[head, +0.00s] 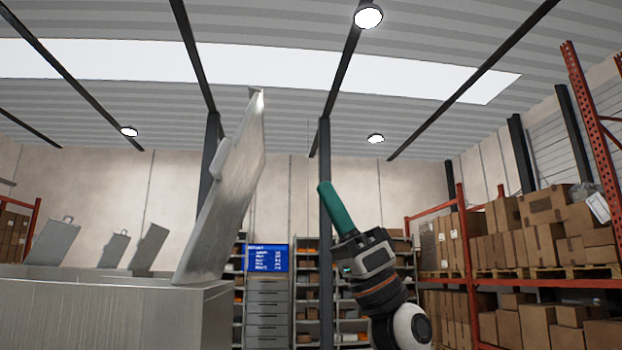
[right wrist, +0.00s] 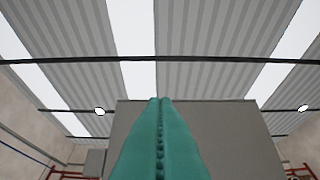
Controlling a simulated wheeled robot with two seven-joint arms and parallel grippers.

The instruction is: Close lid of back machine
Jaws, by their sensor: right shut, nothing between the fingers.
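A grey metal machine (head: 110,315) fills the lower left of the head view. Its large flat lid (head: 228,195) stands open, tilted up and to the right, with a small handle at its top edge. My right gripper (head: 325,187) has green fingers pointing up, and stands to the right of the lid with a gap between them in the picture. In the right wrist view its green fingers (right wrist: 160,102) are pressed together and empty. A broad grey panel (right wrist: 225,135), likely the lid, lies beyond the fingertips. My left gripper is not in view.
More open lids (head: 53,241) stand behind at the left. A blue screen (head: 267,258) and shelving (head: 305,300) are at the back. Orange racks with cardboard boxes (head: 540,235) line the right. The air around my right gripper looks free.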

